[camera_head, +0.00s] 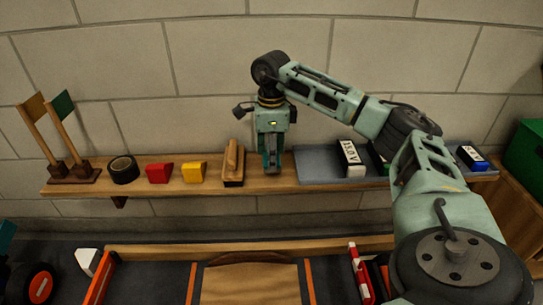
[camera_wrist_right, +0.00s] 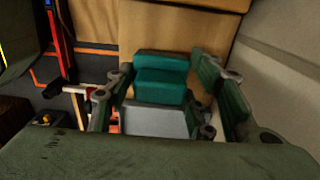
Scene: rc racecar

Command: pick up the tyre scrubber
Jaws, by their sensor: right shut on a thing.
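What appears to be the tyre scrubber is a teal stepped block (camera_wrist_right: 161,78) in the right wrist view. It sits between the fingers of my right gripper (camera_wrist_right: 165,100), which is shut on it. In the head view my right gripper (camera_head: 272,165) points down at the wooden shelf, and its fingers mostly hide the teal block. I cannot tell whether the block touches the shelf. My left gripper is not in view.
The shelf (camera_head: 310,187) runs along a block wall. A wooden brush (camera_head: 233,163) stands close left of my right gripper, then yellow (camera_head: 193,172) and red (camera_head: 159,173) blocks and black tape (camera_head: 123,169). A grey mat (camera_head: 318,168) with a white box (camera_head: 351,158) lies right.

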